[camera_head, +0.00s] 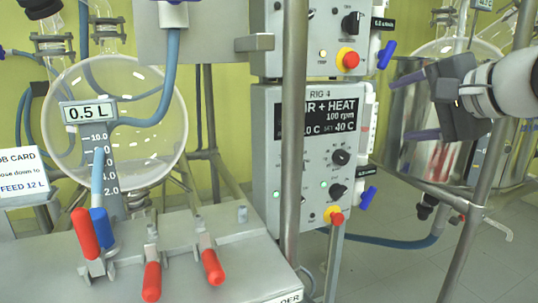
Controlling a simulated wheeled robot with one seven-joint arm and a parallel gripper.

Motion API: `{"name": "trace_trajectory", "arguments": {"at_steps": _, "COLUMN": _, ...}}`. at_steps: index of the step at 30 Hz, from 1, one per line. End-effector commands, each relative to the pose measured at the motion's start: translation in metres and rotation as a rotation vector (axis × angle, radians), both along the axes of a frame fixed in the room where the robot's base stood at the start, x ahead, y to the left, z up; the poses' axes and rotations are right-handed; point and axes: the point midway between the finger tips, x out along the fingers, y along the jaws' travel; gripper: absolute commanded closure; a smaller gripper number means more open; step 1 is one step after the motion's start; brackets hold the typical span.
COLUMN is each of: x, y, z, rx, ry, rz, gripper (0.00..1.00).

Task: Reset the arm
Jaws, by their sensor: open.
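My gripper (398,107) is at the right of the head view, at the end of my white arm, which comes in from the right edge. Its dark grey body holds two purple fingers pointing left. The fingers are spread apart, one above the other, with nothing seen between them. The gripper shows in front of a shiny metal vessel (409,165). I cannot tell whether it touches the vessel.
A control box (266,150) labelled RIG 4 stands left of the gripper, with blue handles on its right side. Steel posts (293,130) rise mid-view and at right. A glass flask (160,95) and a bench with red levers (213,267) are at left.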

Motion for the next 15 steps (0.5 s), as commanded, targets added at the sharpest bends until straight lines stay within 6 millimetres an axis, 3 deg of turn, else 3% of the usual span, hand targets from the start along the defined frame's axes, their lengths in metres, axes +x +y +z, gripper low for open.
{"name": "trace_trajectory", "arguments": {"at_steps": 5, "x": -0.034, "y": 0.044, "z": -0.104, "rx": -0.262, "ry": 0.155, "rz": 0.114, "gripper": 0.31}}
{"name": "trace_trajectory", "arguments": {"at_steps": 9, "x": -0.078, "y": 0.07, "z": -0.198, "rx": -0.552, "ry": 0.265, "rz": 0.261, "gripper": 0.31}}
{"name": "trace_trajectory", "arguments": {"at_steps": 12, "x": -0.111, "y": 0.079, "z": -0.256, "rx": -0.759, "ry": 0.317, "rz": 0.377, "gripper": 0.31}}
{"name": "trace_trajectory", "arguments": {"at_steps": 15, "x": -0.138, "y": 0.081, "z": -0.301, "rx": -0.931, "ry": 0.348, "rz": 0.481, "gripper": 0.31}}
